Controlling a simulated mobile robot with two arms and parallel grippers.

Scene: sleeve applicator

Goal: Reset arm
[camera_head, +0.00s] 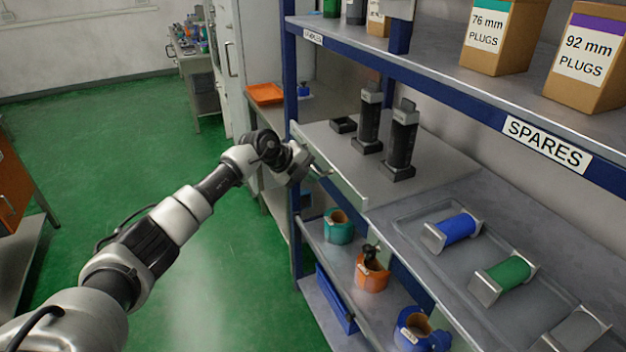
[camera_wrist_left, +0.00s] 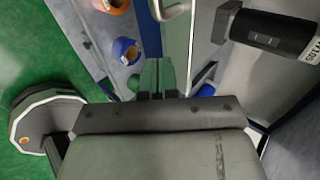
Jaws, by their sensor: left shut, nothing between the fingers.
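My left arm reaches in from the left in the head view. Its gripper (camera_head: 301,166) is beside the front edge of the grey shelf (camera_head: 345,150), close to a metal handle (camera_head: 322,172). In the left wrist view the two fingers (camera_wrist_left: 158,78) are together and hold nothing. The handle (camera_wrist_left: 172,10) shows just beyond the fingertips there; I cannot tell whether they touch it. Two upright black cylindrical devices (camera_head: 402,140) (camera_head: 369,122) stand on the shelf. My right gripper is in neither view.
Below are a teal pot (camera_head: 339,226), an orange pot (camera_head: 371,274) and a blue pot (camera_head: 416,332). The SPARES shelf (camera_head: 450,92) overhangs. Green floor (camera_head: 230,270) is clear at left.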

